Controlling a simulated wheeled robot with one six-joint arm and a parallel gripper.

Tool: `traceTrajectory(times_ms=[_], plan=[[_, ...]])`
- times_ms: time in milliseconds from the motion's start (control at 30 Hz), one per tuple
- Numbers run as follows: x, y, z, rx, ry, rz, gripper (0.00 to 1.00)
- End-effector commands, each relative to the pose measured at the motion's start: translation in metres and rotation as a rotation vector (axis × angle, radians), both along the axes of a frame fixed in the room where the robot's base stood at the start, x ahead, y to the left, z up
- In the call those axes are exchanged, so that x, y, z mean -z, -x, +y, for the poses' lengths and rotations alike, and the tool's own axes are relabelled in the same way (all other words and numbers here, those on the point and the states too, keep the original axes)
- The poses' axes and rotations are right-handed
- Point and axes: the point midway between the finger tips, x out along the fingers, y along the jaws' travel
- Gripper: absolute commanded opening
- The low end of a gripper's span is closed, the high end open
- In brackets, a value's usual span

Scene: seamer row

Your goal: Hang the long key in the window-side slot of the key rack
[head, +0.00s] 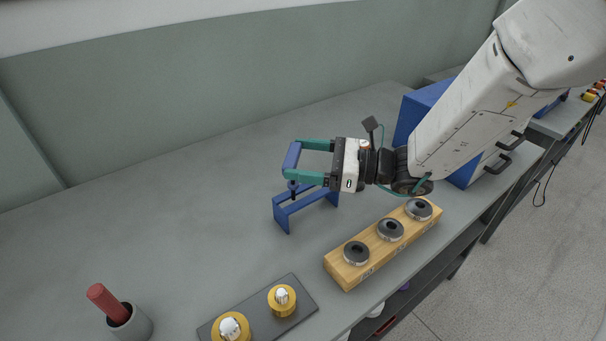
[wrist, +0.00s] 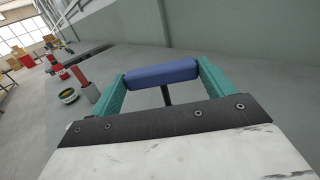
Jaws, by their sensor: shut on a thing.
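My gripper (head: 308,162), with teal fingers, is shut on the blue cylindrical handle of a key (head: 291,158). The handle lies crosswise between the fingertips, and it also shows in the wrist view (wrist: 161,73). A dark shaft points down from it, and its lower end is by the top of the blue key rack (head: 282,219). I cannot tell whether the shaft is in a slot or only above or in front of the rack. The rack stands on the grey bench below my gripper, partly hidden by the fingers. Its slots are not clear.
A wooden block (head: 348,275) with three dark rings stands right of the rack. A dark plate (head: 301,302) with two brass pieces lies in front. A grey cup (head: 134,325) holds a red-handled thing (head: 106,300). A blue cabinet (head: 419,108) stands behind my arm. The bench's left is clear.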

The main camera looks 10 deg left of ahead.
Motion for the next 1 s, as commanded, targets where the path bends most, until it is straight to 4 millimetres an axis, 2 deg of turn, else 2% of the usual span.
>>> traceTrajectory(times_ms=[233,467,500,533,833,1000], plan=[[0.035,0.001,0.001,-0.002,0.001,0.005,0.54],[0.038,0.002,0.002,-0.003,0.001,0.001,0.54],[0.039,0.002,0.002,-0.004,0.002,0.001,0.92],[0.039,0.002,0.002,-0.004,0.002,0.001,1.0],[0.038,0.001,-0.001,-0.003,0.001,0.001,1.0],[0.039,-0.002,-0.024,0.001,0.002,0.002,1.0]])
